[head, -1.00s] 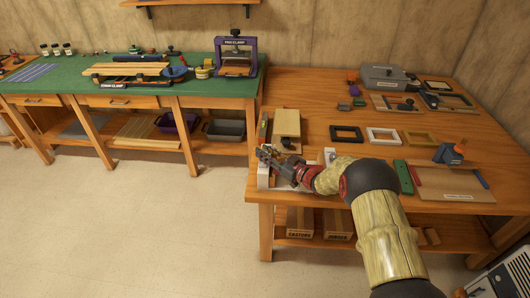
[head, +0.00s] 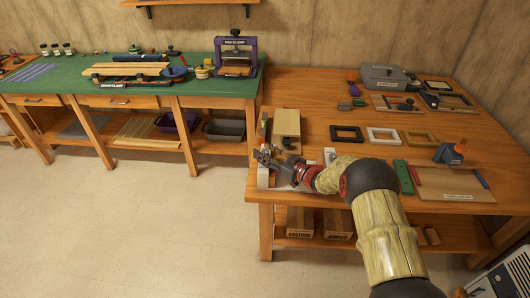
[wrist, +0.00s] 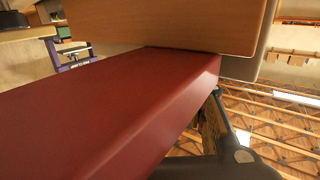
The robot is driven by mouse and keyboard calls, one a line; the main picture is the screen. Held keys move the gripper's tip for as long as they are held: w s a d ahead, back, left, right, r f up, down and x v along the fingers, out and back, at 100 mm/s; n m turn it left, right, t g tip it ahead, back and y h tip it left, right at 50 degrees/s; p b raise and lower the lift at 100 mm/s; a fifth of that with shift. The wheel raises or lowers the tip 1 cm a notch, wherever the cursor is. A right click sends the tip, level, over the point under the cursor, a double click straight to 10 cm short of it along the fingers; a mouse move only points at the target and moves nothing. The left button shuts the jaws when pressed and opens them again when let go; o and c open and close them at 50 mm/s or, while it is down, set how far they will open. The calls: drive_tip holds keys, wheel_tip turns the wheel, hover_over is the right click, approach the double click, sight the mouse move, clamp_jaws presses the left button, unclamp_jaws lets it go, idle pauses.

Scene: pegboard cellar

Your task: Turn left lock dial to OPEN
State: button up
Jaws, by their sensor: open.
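At the front left of the wooden bench, a pale fixture (head: 263,178) lies partly behind my gripper (head: 261,155). A dark round knob (head: 287,143) shows just in front of a light wood block (head: 286,122). I cannot tell whether it is the left lock dial, and no OPEN mark is readable. My gripper is open, low over the fixture, left of the knob; contact cannot be told. In the wrist view a long dark red surface (wrist: 110,115) fills the middle, with a wooden slab (wrist: 170,22) above it and a black finger part (wrist: 232,140) at the right.
A small green and red item (head: 264,127) stands left of the wood block. A green-topped bench (head: 60,78) stands at left. The floor in front is clear.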

drive_tip(key=shift+s+d, duration=0.1)
drive_tip(key=v, duration=1.1)
drive_tip(key=shift+s+d, duration=0.2)
drive_tip(key=shift+d, duration=0.1)
drive_tip(key=shift+a, duration=0.15)
